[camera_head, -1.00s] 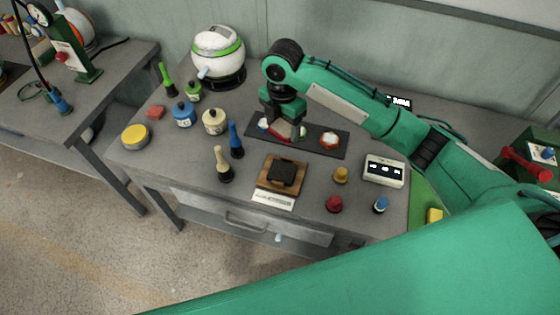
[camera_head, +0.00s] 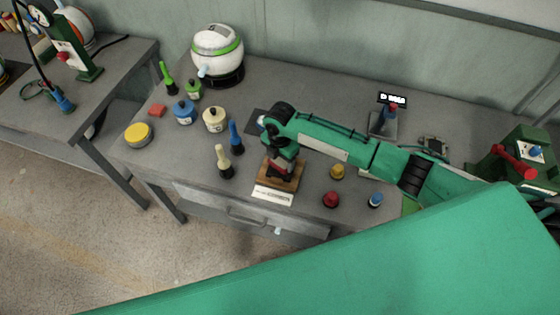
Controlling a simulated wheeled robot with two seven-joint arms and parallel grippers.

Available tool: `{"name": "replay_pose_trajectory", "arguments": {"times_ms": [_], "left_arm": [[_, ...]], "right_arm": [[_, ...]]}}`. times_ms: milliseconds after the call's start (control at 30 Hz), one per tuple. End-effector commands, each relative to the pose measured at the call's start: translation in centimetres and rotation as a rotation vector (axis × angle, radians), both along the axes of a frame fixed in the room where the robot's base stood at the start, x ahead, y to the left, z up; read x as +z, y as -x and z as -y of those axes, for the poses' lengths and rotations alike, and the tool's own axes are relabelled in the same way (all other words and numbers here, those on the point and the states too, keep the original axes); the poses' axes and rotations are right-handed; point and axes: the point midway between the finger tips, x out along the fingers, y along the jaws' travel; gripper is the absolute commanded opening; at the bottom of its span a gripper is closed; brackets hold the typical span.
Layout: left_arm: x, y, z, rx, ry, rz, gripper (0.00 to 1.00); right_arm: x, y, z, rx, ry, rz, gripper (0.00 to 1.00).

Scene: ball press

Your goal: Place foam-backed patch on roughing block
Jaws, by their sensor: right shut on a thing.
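The roughing block's wooden base (camera_head: 296,178) sits near the front edge of the bench, behind a white label strip. My right gripper (camera_head: 280,168) is directly over the block and hides most of its dark top. The gripper is shut on the foam-backed patch, which shows only as a small reddish piece (camera_head: 279,173) between the fingers. The patch is at or just above the block; whether they touch cannot be told. My left gripper is not in view.
A blue-topped bottle (camera_head: 236,138) and a cream-topped bottle (camera_head: 224,163) stand close left of the block. Yellow (camera_head: 337,171), red (camera_head: 331,199) and blue (camera_head: 376,200) small pots stand to the right.

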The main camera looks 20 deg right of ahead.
Motion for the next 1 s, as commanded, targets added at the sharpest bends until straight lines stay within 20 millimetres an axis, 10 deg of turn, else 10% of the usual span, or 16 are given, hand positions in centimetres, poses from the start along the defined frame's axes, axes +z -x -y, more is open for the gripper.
{"name": "replay_pose_trajectory", "arguments": {"times_ms": [567,600,700,1000], "left_arm": [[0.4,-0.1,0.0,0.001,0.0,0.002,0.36],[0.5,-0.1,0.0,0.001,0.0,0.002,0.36],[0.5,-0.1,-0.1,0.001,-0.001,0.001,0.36],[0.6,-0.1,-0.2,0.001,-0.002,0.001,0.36]], "right_arm": [[-3.0,0.0,0.0,-0.001,0.0,0.0,0.46],[-2.9,0.0,0.0,-0.001,0.0,0.0,0.73],[-2.9,0.0,0.0,-0.001,0.0,0.0,0.89],[-2.6,0.0,0.0,-0.001,0.0,0.0,0.89]]}}
